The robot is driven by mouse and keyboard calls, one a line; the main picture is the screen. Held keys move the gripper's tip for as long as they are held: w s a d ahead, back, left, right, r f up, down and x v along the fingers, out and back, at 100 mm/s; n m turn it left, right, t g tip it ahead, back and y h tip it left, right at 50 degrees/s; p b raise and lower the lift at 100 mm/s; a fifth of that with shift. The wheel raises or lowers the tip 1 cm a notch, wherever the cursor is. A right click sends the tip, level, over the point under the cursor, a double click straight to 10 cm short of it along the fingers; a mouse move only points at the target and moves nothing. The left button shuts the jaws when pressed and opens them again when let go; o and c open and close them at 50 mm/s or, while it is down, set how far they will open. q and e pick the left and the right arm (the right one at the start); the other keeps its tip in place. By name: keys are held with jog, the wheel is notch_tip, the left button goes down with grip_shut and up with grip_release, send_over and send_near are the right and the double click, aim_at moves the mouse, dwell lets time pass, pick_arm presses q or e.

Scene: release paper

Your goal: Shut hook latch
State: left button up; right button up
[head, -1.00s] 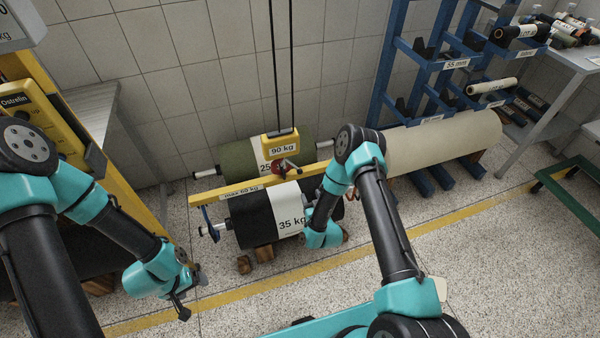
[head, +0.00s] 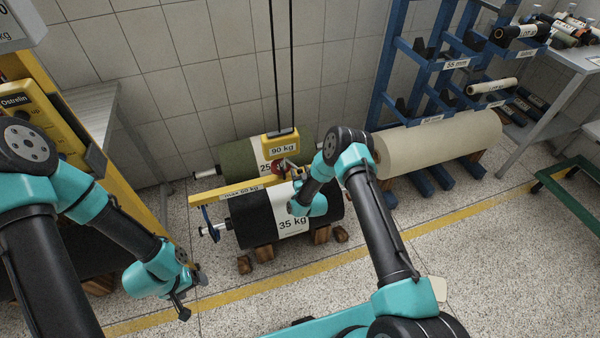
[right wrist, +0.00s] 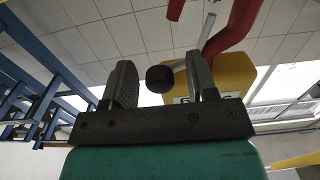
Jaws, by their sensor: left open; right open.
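The red hook (head: 279,166) hangs under the yellow 90 kg block (head: 281,147), at the yellow lifting beam. In the right wrist view the red hook (right wrist: 222,35) curves at the top right, with a grey strip beside it that may be its latch (right wrist: 208,26). A round black knob (right wrist: 160,79) shows between my right gripper's spread fingers (right wrist: 160,64); they do not visibly clamp it. In the head view my right wrist is just below the hook, and its fingers are mostly hidden. My left gripper (head: 190,292) is open and empty, low over the floor at left.
The yellow beam (head: 240,189) spans above a black 35 kg roll (head: 255,222) on wooden blocks. A green roll (head: 240,160) lies behind it. A large beige roll (head: 440,142) and a blue rack (head: 385,75) stand right. The front floor is clear.

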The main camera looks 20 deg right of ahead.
jog(key=shift+c, duration=0.4)
grip_shut()
